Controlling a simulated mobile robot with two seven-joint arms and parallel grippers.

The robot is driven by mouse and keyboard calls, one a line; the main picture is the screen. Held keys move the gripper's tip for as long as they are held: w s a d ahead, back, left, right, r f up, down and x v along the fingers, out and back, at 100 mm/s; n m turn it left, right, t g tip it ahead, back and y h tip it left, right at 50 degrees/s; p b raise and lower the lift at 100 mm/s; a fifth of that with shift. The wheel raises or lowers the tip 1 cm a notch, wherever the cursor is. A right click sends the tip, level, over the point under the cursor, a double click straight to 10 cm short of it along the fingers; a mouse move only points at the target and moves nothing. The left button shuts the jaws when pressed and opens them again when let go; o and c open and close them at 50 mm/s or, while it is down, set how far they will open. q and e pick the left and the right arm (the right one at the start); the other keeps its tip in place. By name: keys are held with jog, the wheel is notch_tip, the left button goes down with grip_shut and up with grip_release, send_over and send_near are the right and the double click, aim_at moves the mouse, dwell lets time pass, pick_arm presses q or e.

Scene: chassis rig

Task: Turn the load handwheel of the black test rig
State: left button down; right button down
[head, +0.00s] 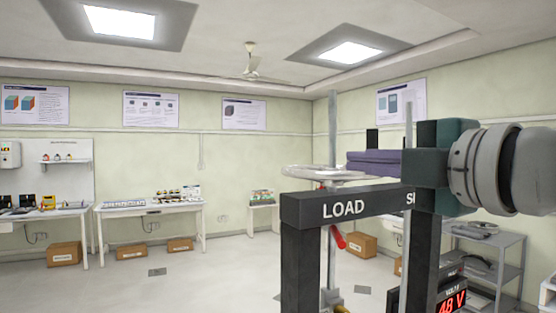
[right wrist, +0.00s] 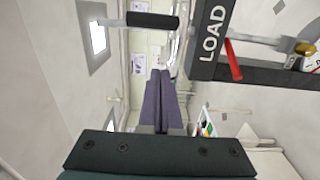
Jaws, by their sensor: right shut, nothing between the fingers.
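The black test rig (head: 300,240) stands at the right of the head view, with "LOAD" in white on its top beam. Its pale handwheel (head: 312,172) lies flat above the beam. In the right wrist view the wheel (right wrist: 176,48) shows nearly edge-on, beside a black knob (right wrist: 152,20). My right gripper (head: 352,162) comes in from the right, its purple fingers level with or just above the wheel's right side. In the wrist view the fingers (right wrist: 160,75) are together and empty. I cannot tell whether they touch the rim. The gripper hides part of the wheel.
A red lever (head: 338,238) hangs below the beam. A red "48 V" display (head: 452,301) sits low on the right. A grey shelf (head: 490,250) stands behind.

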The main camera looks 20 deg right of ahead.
jog(key=shift+w+d+b, duration=0.3)
jog(key=shift+d, duration=0.3)
jog(key=shift+w+d+b, duration=0.25)
jog(key=shift+w+d, duration=0.05)
jog(key=shift+d, duration=0.3)
jog(key=shift+w+d+b, duration=0.3)
jog(key=shift+d, duration=0.3)
jog(key=shift+w+d, duration=0.15)
jog(key=shift+d, duration=0.7)
